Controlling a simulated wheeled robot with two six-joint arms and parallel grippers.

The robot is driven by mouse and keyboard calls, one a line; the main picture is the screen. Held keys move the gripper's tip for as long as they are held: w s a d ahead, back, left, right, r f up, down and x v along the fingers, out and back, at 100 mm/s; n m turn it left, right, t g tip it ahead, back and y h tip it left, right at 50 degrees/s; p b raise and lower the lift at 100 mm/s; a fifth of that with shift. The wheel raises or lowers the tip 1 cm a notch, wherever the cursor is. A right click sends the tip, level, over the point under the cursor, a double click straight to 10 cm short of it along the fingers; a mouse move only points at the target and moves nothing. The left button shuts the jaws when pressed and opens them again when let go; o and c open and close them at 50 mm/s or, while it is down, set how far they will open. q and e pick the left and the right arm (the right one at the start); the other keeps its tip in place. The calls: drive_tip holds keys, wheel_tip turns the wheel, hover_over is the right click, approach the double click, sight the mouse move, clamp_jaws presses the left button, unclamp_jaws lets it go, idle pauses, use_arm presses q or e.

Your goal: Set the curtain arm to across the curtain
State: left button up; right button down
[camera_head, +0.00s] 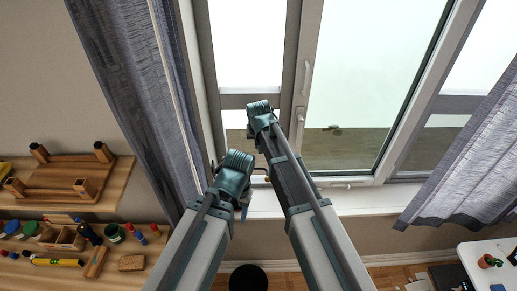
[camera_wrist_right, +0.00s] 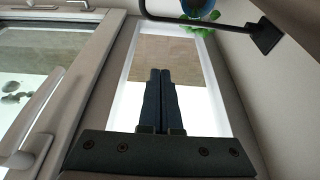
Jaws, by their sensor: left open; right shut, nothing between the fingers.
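The curtain arm (camera_wrist_right: 205,22) is a thin dark rod with a bend, fixed to a dark wall plate (camera_wrist_right: 266,36), at the top right of the right wrist view. In the head view, a thin dark piece shows beside my left gripper (camera_head: 236,170); I cannot tell if it is this arm. The left curtain (camera_head: 135,80) hangs grey-blue at the window's left side. My left gripper is open, low before the window, its fingers largely hidden. My right gripper (camera_head: 262,112) is raised before the window frame; its fingers (camera_wrist_right: 160,78) are shut and empty, apart from the rod.
The window (camera_head: 370,80) has a white handle (camera_head: 305,78) close to my right gripper. A sill (camera_head: 375,203) runs below. The right curtain (camera_head: 470,155) hangs at the right. Wooden shelves (camera_head: 125,200) with jars stand at lower left, a white table (camera_head: 480,250) at lower right.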

wheel_tip(320, 180, down, 9)
drive_tip(key=b, duration=0.8)
drive_tip(key=shift+s, duration=0.4)
drive_tip(key=shift+s, duration=0.1)
